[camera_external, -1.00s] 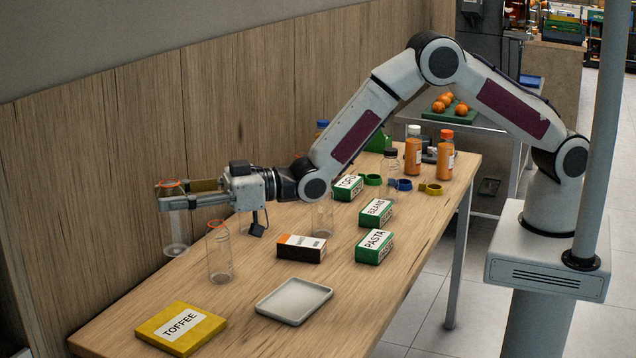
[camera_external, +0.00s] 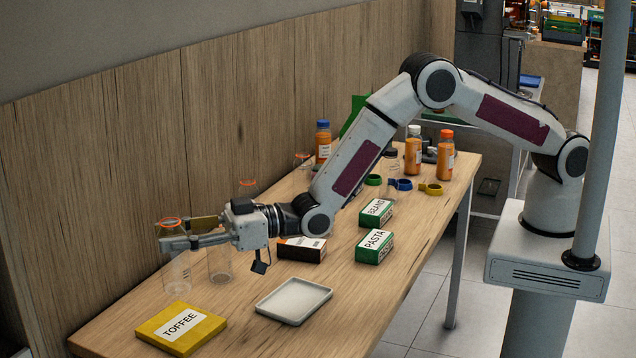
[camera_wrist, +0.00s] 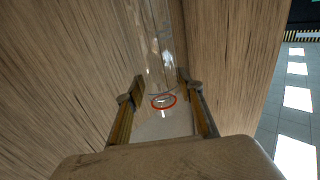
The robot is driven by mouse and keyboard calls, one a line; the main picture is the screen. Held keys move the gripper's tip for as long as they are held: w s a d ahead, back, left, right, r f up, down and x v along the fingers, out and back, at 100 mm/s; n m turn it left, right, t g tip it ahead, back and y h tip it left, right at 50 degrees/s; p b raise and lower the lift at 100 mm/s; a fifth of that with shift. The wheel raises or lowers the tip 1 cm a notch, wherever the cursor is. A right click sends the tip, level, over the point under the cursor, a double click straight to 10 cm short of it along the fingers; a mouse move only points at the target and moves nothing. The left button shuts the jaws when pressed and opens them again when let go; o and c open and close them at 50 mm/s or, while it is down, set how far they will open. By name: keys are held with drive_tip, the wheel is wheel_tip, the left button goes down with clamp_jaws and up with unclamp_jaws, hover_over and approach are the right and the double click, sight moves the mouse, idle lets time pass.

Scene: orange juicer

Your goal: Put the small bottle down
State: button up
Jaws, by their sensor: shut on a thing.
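The small clear bottle (camera_external: 177,272) with an orange ring at its top hangs upright from my gripper (camera_external: 183,232). My gripper is shut around its upper part, over the far left end of the wooden table. I cannot tell whether its base touches the table; it appears close behind the yellow TOFFEE box. In the wrist view, the bottle's orange ring (camera_wrist: 163,101) shows between the two fingers, and clear glass stretches above it.
Another clear bottle (camera_external: 220,264) stands just right of the held one, partly behind my gripper. The TOFFEE box (camera_external: 181,328) lies in front, with a pale tray (camera_external: 294,301) to its right. BEANS (camera_external: 375,212) and PASTA (camera_external: 374,246) boxes sit farther right.

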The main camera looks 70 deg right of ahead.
sight(179, 282)
drive_tip(key=shift+f, duration=3.15)
drive_tip(key=shift+f, duration=0.1)
drive_tip(key=shift+f, duration=1.75)
drive_tip(key=shift+f, duration=0.15)
drive_tip(key=o, duration=0.9)
drive_tip(key=shift+d, duration=0.1)
drive_tip(key=shift+v, duration=5.95)
